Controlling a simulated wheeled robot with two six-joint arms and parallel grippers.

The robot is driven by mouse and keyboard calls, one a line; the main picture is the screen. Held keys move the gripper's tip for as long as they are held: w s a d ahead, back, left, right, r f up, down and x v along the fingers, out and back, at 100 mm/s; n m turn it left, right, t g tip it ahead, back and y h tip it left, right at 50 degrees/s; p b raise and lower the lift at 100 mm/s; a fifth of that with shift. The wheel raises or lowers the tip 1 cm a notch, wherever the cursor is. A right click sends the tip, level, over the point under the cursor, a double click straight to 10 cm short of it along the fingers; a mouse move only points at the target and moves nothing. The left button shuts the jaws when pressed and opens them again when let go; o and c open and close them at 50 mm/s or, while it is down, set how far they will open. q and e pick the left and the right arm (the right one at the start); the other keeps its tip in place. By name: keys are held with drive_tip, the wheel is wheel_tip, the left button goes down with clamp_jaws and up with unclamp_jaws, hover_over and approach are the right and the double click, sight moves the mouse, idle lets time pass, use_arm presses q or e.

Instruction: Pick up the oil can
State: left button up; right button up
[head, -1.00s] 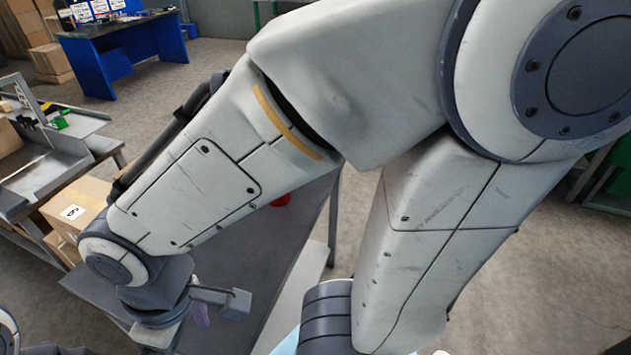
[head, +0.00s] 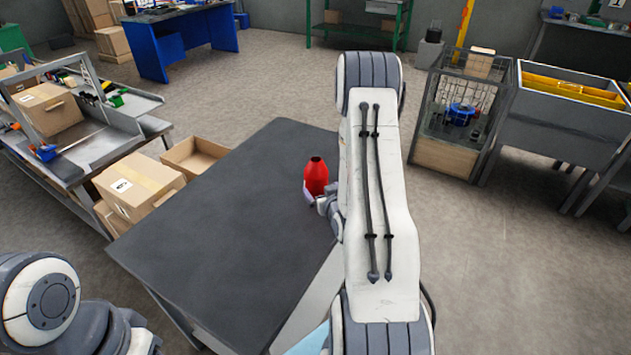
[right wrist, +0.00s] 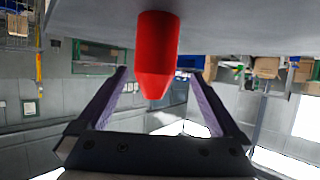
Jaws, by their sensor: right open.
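The red oil can (head: 316,174) stands upright on the dark table (head: 230,230), near its right edge, with its tapered top up. My right gripper (head: 317,197) is low beside the can, on its near side, and partly hides its lower part. In the right wrist view, which shows the scene upside down, the can (right wrist: 157,45) lies between the lines of the two spread fingers (right wrist: 157,74). The jaws are open, and I see no finger pressing on the can. My left arm shows at the lower left, but its gripper is out of view.
Cardboard boxes (head: 140,184) stand left of the table, and a grey workbench (head: 80,140) is farther left. A wire cage (head: 462,105) and grey bins (head: 570,115) stand at the right. The rest of the tabletop is clear.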

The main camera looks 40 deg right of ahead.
sight(319, 183)
drive_tip(key=shift+w+d+f, duration=0.15)
drive_tip(key=shift+d, duration=0.25)
drive_tip(key=p+x, duration=0.1)
drive_tip(key=x, duration=0.3)
drive_tip(key=shift+w+d, duration=0.1)
drive_tip(key=shift+w+d+f+p, duration=0.2)
drive_tip(key=shift+w+p, duration=0.1)
drive_tip(key=shift+w, duration=0.25)
drive_tip(key=p+x, duration=0.1)
drive_tip(key=x, duration=0.3)
drive_tip(key=shift+w+f, duration=0.1)
drive_tip(key=shift+f, duration=0.05)
drive_tip(key=c, duration=1.3)
drive_tip(key=shift+o, duration=0.2)
drive_tip(key=shift+r, duration=0.25)
